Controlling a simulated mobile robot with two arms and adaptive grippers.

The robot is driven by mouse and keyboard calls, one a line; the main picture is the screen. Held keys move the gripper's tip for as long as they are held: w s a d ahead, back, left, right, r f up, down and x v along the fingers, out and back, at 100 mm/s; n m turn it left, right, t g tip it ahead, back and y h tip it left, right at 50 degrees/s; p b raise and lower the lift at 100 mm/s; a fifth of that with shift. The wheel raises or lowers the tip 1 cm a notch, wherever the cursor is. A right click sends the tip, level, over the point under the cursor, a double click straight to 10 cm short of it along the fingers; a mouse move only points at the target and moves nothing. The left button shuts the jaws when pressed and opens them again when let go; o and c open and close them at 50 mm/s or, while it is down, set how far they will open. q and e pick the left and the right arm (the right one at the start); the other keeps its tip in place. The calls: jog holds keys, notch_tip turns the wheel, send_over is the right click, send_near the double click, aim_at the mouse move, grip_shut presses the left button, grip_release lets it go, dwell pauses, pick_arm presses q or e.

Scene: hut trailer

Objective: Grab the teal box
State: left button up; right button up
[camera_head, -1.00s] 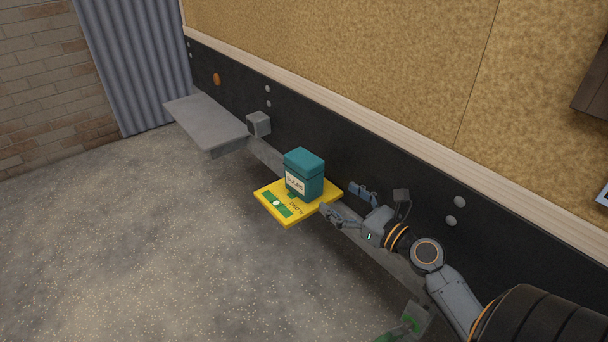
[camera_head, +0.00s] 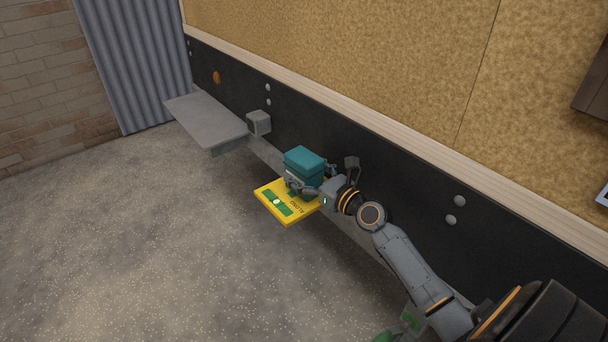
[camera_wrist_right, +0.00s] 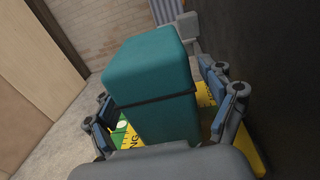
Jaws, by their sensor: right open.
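The teal box (camera_head: 304,162) stands upright on a yellow board (camera_head: 270,205) with green and white markings. My right gripper (camera_head: 318,181) is at the box, with one finger on its near side and the other on its wall side. In the right wrist view the teal box (camera_wrist_right: 152,85) fills the middle, between the open fingers of the right gripper (camera_wrist_right: 160,112). The yellow board (camera_wrist_right: 258,158) shows beneath it. The fingers partly hide the lower box in the head view, and I cannot tell whether they touch it. My left gripper is not in view.
A grey ledge (camera_head: 208,122) and a small grey block (camera_head: 259,123) lie to the left along the wall. The black lower wall (camera_head: 420,195) runs close behind the box. The floor (camera_head: 150,240) in front is clear.

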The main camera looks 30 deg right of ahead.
jog(key=shift+w, duration=0.15)
jog(key=c, duration=1.3)
jog(key=shift+c, duration=0.2)
jog(key=shift+r, duration=0.25)
